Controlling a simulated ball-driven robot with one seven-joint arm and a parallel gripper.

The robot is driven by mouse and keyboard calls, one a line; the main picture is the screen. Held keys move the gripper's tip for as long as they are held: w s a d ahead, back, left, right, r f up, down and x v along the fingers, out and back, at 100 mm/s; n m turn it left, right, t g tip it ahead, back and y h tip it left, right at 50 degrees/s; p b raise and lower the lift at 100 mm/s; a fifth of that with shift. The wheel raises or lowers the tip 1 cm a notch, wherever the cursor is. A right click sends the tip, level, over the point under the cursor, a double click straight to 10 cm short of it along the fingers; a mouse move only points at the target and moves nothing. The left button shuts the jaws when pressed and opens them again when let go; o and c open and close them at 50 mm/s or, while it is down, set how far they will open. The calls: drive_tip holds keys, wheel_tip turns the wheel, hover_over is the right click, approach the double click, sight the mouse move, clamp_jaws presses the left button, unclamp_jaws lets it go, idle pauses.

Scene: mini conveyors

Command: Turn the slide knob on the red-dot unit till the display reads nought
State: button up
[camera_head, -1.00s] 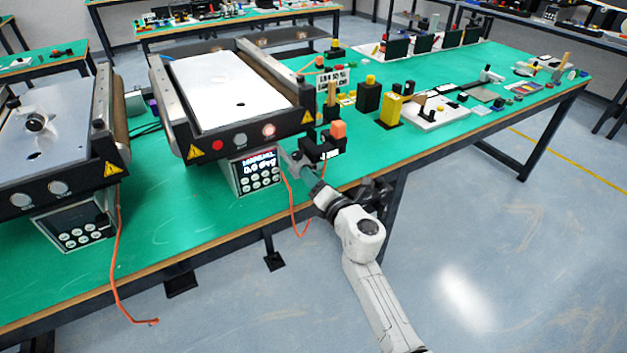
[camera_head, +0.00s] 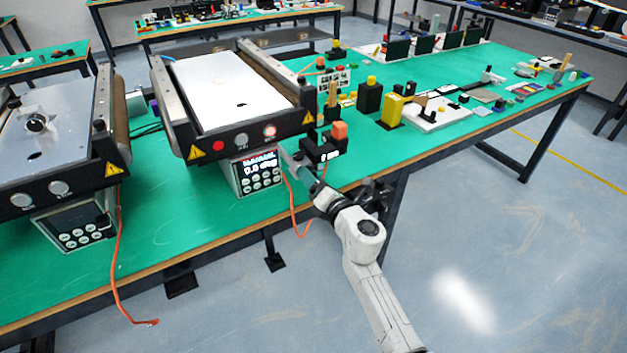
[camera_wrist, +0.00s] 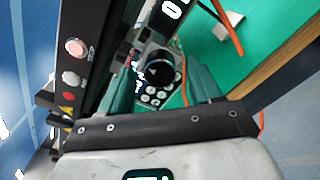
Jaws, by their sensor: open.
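The red-dot unit is the middle mini conveyor (camera_head: 232,88), with a red dot (camera_head: 218,146) on its dark front panel. Its control box (camera_head: 258,172) hangs below, with a lit display above round white keys. The lower display line looks like "0.0 deg", though small and blurred. My gripper (camera_head: 290,162) is at the right side of this box. In the wrist view my gripper (camera_wrist: 160,92) is open, and a round black knob (camera_wrist: 159,72) shows between its two fingers. Contact with the knob cannot be told. The knob is not clearly visible in the head view.
A dark device with an orange top (camera_head: 338,131) stands close to my gripper. An orange cable (camera_head: 293,205) hangs over the table edge nearby. A second conveyor (camera_head: 50,130) stands at left. Yellow and black blocks (camera_head: 390,110) stand farther right. The floor at right is clear.

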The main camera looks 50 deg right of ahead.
drive_tip(key=v, duration=1)
drive_tip(key=shift+s, duration=0.4)
drive_tip(key=shift+a, duration=0.1)
